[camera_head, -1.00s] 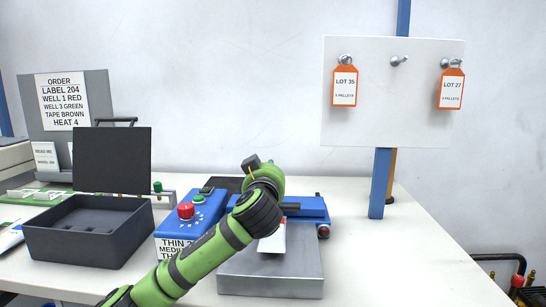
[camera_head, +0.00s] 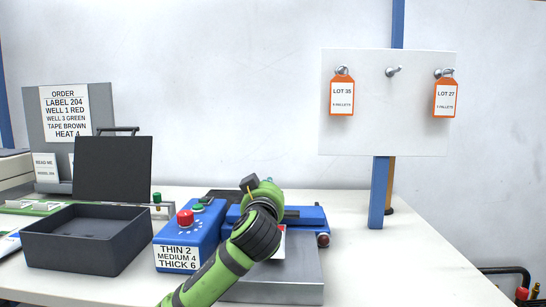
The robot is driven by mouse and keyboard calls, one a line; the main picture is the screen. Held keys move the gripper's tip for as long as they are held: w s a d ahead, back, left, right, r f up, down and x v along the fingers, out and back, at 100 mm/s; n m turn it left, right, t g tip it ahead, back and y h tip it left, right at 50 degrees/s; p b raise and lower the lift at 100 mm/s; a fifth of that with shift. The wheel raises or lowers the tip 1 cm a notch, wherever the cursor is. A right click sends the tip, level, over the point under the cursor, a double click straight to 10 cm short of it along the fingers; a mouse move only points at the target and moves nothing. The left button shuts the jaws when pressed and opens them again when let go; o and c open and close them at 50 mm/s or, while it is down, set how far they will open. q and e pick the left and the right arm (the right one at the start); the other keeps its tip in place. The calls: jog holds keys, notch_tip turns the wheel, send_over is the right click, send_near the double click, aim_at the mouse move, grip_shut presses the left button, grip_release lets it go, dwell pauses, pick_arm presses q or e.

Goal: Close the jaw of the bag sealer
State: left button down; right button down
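The bag sealer has a blue control box (camera_head: 205,232) with a red knob (camera_head: 186,217), a green button, and a label reading thin 2, medium 4, thick 6. To its right is a blue jaw bar (camera_head: 308,214) above a grey metal plate (camera_head: 290,268). A white and red item (camera_head: 280,243) shows partly beside my wrist, over the plate. My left arm crosses from the bottom edge, its wrist covering the sealer's middle. A dark block at the arm's far end (camera_head: 249,184) shows, but the fingers and any contact are hidden. The jaw's exact angle is unclear. My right gripper is out of view.
A dark open tray (camera_head: 85,258) stands left of the sealer. An order board (camera_head: 67,115) is behind it, reading heat 4. A white board (camera_head: 385,135) with two orange lot tags stands at the back right on a blue post. The table right of the sealer is clear.

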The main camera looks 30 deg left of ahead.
pick_arm(q)
jog(key=v, duration=1.2)
jog(key=shift+f, duration=0.1)
